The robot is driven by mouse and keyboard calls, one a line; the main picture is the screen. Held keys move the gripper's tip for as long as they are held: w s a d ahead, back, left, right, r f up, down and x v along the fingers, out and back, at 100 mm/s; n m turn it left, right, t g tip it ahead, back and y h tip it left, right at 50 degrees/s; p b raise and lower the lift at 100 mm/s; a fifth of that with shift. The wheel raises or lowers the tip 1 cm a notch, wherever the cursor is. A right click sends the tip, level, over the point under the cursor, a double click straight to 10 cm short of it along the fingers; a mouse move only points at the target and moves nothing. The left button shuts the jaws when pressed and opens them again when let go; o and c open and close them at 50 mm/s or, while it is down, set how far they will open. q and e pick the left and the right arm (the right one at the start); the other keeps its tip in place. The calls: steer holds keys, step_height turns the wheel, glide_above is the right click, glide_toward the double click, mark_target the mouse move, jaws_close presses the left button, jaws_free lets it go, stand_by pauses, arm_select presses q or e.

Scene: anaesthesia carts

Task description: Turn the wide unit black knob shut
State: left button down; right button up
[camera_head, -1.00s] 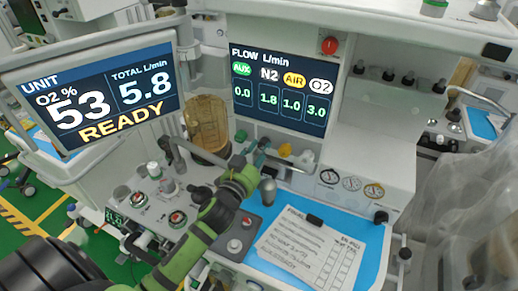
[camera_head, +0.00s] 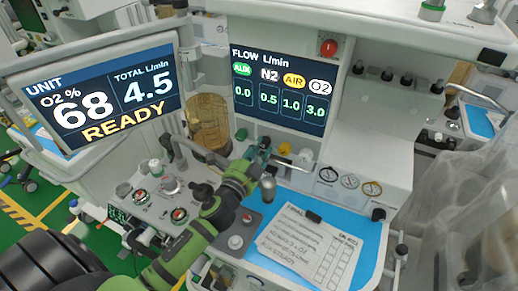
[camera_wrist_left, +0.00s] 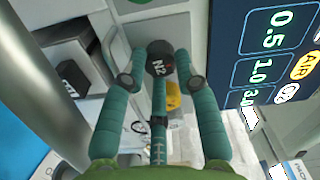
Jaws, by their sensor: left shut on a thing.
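The black knob (camera_wrist_left: 160,62), marked N2, sits between the fingertips of my left gripper (camera_wrist_left: 157,84) in the left wrist view. The gripper is shut on it, one finger on each side. In the head view my left gripper (camera_head: 262,152) reaches in below the flow screen (camera_head: 280,92), and its fingers and arm hide the knob there. The flow screen reads N2 0.5, air 1.0, O2 3.0 and AUX 0.0. The unit screen (camera_head: 105,100) reads O2 68 % and total 4.5. My right gripper is out of view.
Gauges (camera_head: 349,181) stand right of my gripper. A paper checklist (camera_head: 308,247) lies on the blue work surface (camera_head: 361,232). A panel with dials (camera_head: 172,184) is to the left.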

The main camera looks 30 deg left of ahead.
arm_select(q)
steer(key=shift+r+m, duration=0.15)
steer(key=shift+m, duration=0.55)
steer(key=c, duration=0.9)
jaws_free()
steer(key=shift+d, duration=0.1)
steer(key=shift+s+f, duration=0.2)
steer(key=shift+s, duration=0.35)
steer(key=s, duration=1.1)
steer(key=shift+d+r, duration=0.1)
steer(key=shift+d, duration=0.25)
